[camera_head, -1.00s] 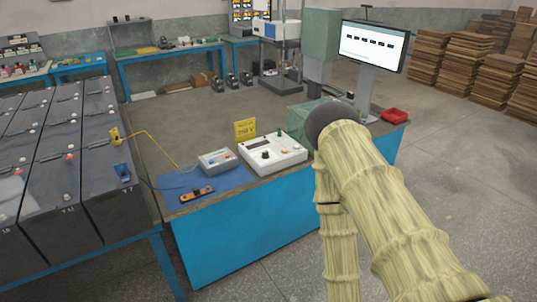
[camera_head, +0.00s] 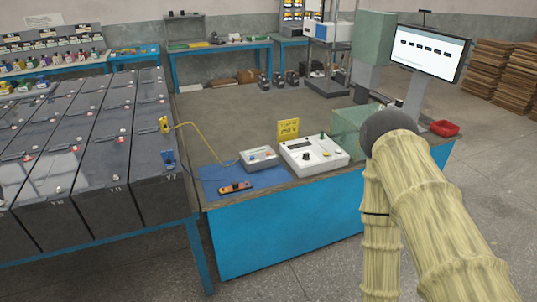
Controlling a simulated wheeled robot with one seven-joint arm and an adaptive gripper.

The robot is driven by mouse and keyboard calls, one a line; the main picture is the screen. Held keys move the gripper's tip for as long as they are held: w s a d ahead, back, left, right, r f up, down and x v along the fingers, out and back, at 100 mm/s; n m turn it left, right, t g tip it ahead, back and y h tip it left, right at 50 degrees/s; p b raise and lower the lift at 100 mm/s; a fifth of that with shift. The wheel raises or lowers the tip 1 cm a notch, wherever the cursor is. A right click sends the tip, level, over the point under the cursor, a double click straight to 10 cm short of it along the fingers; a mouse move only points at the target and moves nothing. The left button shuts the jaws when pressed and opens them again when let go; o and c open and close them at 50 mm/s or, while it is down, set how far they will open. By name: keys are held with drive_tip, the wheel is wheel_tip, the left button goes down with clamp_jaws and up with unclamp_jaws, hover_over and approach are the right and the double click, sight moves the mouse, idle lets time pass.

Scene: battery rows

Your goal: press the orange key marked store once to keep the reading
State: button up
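A small grey box (camera_head: 259,158) with a few tiny coloured buttons sits on the workbench, with the yellow and blue leads running toward it. A larger white instrument (camera_head: 315,156) with a dark knob and a green part stands to its right. An orange and dark handheld item (camera_head: 235,188) lies on the blue mat (camera_head: 212,173). The orange store key cannot be made out on any of them at this size. My arm, in a pale ribbed sleeve, rises at the right in front of the bench. My gripper is out of view.
Battery blocks (camera_head: 101,158) fill a blue-framed rack at left, with a yellow clamp (camera_head: 164,124) and a blue clamp (camera_head: 168,158) on them. A yellow sign (camera_head: 288,128) stands behind the white instrument. A monitor (camera_head: 426,53) and red tray (camera_head: 444,128) are at right.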

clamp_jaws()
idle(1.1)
